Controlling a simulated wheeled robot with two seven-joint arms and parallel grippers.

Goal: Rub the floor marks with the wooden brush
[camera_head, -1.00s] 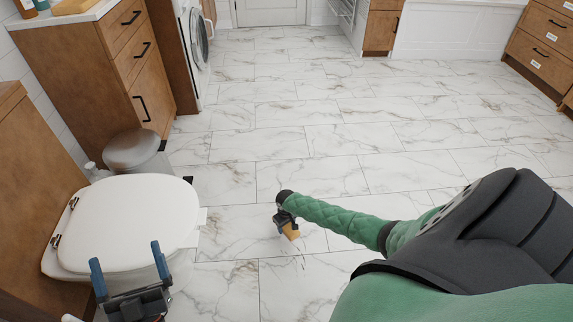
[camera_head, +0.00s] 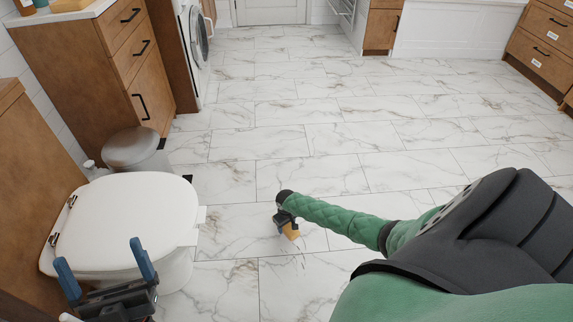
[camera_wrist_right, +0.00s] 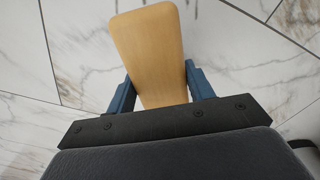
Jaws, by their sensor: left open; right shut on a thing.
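The wooden brush (camera_head: 291,231) is a light tan block at the end of my right arm, low over the marble floor (camera_head: 330,172). In the right wrist view the brush (camera_wrist_right: 149,50) shows its flat wooden back between the blue fingers of my right gripper (camera_wrist_right: 160,88), which is shut on it. Its bristles are hidden. Small dark floor marks (camera_head: 301,264) lie just below the brush; dark streaks (camera_wrist_right: 194,8) also show past its upper end in the wrist view. My left gripper (camera_head: 108,262) is open and empty, in front of the toilet.
The toilet (camera_head: 130,215) with its lid down stands at left, close to my left gripper. A bin (camera_head: 135,150) stands behind it, beside a wooden drawer cabinet (camera_head: 148,85). A washing machine (camera_head: 197,45) is further back. The middle floor is clear.

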